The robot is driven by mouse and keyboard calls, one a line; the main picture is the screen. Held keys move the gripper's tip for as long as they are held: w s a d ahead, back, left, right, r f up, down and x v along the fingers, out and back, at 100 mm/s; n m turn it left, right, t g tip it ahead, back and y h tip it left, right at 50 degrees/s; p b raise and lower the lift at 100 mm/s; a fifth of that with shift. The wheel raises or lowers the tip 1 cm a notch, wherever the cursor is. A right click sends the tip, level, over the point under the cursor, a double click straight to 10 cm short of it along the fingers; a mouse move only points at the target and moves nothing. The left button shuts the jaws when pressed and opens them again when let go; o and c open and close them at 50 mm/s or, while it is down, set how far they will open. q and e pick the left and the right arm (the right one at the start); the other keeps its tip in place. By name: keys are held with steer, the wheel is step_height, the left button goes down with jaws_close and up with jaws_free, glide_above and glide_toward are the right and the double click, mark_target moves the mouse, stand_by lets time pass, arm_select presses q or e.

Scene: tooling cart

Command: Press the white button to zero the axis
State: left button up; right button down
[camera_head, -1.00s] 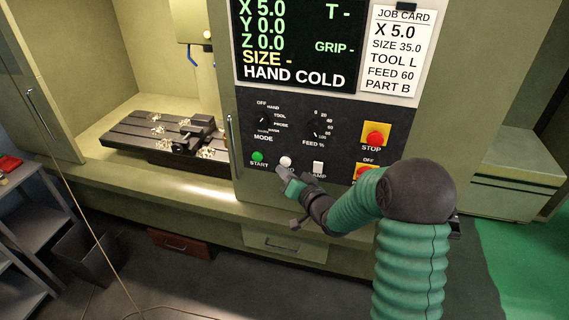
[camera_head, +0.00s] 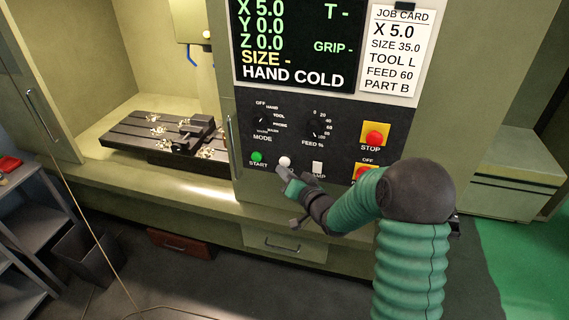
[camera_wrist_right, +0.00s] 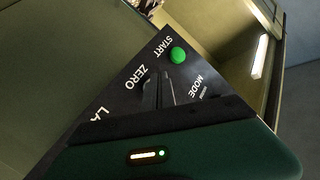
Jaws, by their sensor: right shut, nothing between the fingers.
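The white button (camera_head: 285,161) is on the machine's dark control panel (camera_head: 344,124), just right of the green START button (camera_head: 257,157). My right gripper (camera_head: 281,172) is shut and empty, its tips just below the white button in the head view. I cannot tell whether they touch it. In the wrist view the shut fingers (camera_wrist_right: 158,88) lie beside the ZERO label and hide the white button; the green START button (camera_wrist_right: 178,55) shows beyond them. The display (camera_head: 300,42) reads X 5.0, Y 0.0, Z 0.0. My left gripper is out of view.
A white lamp switch (camera_head: 318,168) sits just right of the gripper, with the red STOP button (camera_head: 374,137) and a red OFF switch (camera_head: 362,174) farther right. MODE (camera_head: 262,121) and FEED knobs (camera_head: 318,127) are above. A job card (camera_head: 396,48) hangs at upper right.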

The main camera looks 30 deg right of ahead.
steer(key=shift+w+d+r, duration=0.1)
steer(key=shift+w+d, duration=0.1)
steer(key=shift+w, duration=0.05)
stand_by(0.3)
steer(key=shift+w+d, duration=0.25)
steer(key=shift+d, duration=0.05)
stand_by(0.4)
steer(key=shift+w+d+r, duration=0.1)
steer(key=shift+d+r, duration=0.05)
steer(key=shift+r, duration=0.05)
stand_by(0.6)
steer(key=shift+s+a+f, duration=0.2)
steer(key=shift+s+a, duration=0.3)
steer(key=shift+s, duration=0.05)
steer(key=shift+a, duration=0.1)
